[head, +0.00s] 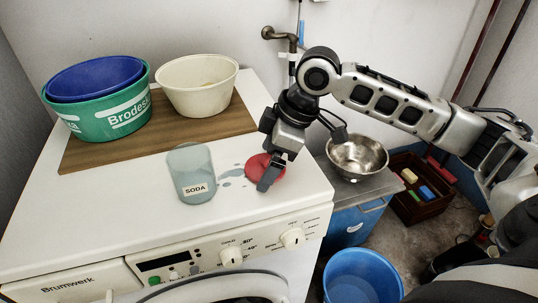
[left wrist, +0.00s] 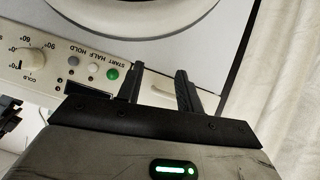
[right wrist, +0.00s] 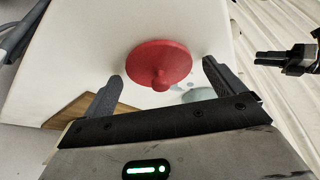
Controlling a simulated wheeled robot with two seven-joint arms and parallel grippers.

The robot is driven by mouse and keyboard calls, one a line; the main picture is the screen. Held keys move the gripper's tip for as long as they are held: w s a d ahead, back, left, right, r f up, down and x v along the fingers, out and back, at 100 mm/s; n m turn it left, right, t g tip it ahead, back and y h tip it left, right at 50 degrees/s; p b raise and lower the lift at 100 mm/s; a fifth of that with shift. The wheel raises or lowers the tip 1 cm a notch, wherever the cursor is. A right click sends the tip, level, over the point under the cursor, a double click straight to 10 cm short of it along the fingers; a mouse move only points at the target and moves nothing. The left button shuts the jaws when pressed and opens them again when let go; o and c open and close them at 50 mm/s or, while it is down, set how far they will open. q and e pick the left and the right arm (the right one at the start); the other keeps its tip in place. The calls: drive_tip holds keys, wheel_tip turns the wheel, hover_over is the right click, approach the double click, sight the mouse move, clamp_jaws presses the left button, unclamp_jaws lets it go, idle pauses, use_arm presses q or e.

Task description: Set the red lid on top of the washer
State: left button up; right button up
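The red lid (head: 256,166) lies flat on the white top of the washer (head: 110,200), near its right side. In the right wrist view the lid (right wrist: 158,60) shows its knob facing my gripper. My right gripper (head: 275,152) is above the lid, partly hiding it in the head view. In its wrist view the fingers (right wrist: 163,84) are spread with nothing between them, and the lid is beyond the tips. My left gripper is out of the head view; in its wrist view its fingers (left wrist: 157,84) are apart and empty before the washer's control panel.
A clear jar marked SODA (head: 192,175) stands left of the lid beside grey wet patches. A wooden board (head: 105,155) carries stacked blue and green tubs and a cream bowl (head: 196,88). A steel bowl (head: 357,158) and blue bucket (head: 362,278) are to the right.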

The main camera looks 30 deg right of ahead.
drive_tip(key=shift+r, duration=0.15)
use_arm(q)
drive_tip(key=shift+w+r+p, duration=0.15)
drive_tip(key=shift+r+p, duration=0.2)
drive_tip(key=shift+p, duration=0.6)
use_arm(e)
drive_tip(key=v, duration=1.2)
use_arm(q)
drive_tip(key=shift+a, duration=0.1)
